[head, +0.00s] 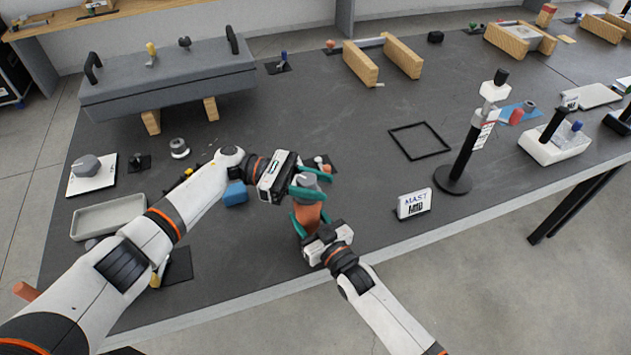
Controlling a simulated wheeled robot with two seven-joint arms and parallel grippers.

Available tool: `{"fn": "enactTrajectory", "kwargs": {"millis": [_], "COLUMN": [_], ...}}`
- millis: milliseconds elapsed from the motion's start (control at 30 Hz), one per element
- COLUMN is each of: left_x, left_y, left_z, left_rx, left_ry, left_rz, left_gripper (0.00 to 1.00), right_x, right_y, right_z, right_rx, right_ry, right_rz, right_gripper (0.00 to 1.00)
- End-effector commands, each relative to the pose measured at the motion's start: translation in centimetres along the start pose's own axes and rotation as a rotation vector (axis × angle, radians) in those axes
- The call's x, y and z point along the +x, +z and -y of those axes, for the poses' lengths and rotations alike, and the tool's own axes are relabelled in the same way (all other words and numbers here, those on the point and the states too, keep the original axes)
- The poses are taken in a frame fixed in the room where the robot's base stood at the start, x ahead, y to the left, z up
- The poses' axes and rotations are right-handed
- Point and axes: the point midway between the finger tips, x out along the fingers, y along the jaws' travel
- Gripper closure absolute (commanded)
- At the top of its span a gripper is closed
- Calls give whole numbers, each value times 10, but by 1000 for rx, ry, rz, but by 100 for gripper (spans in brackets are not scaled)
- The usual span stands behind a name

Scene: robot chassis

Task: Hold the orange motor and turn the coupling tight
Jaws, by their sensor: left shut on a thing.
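The orange motor (309,214) stands near the front edge of the dark table, with the grey coupling (306,181) at its top. My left gripper (308,184) comes in from the left and its teal fingers are shut on the coupling. The fingers and the gripper body hide part of the coupling. My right gripper (311,220) reaches in from the front, with its teal fingers against both sides of the orange motor. The motor's lower end is hidden behind the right gripper. How tight the coupling sits cannot be seen.
A MAST sign (413,204) and a black-based mast (455,180) stand to the right. A blue block (235,193) lies just left of the grippers. A light tray (107,214) is at the left. A black square outline (420,141) marks clear table behind the sign.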

Motion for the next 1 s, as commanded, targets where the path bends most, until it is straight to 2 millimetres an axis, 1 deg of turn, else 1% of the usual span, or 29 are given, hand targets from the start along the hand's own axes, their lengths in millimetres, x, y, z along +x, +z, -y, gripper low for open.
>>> {"fn": "enactTrajectory", "kwargs": {"millis": [300, 600, 767, 1000], "left_x": [1, 7, 6, 2], "left_y": [1, 9, 9, 4], "left_z": [-1, -7, -8, -8], "left_rx": [0, -21, -22, -11], "left_ry": [143, 268, 304, 327], "left_rz": [4, -2, -1, 3], "left_gripper": [84, 84, 84, 84], "right_x": [0, 0, 0, 0], "right_y": [0, 0, 0, 0], "right_z": [-2, -2, -3, -2], "right_rx": [-2, -3, -3, -2], "right_ry": [3, 4, 4, 4], "right_rz": [1, 2, 2, 1], "right_gripper": [97, 97, 97, 97]}}
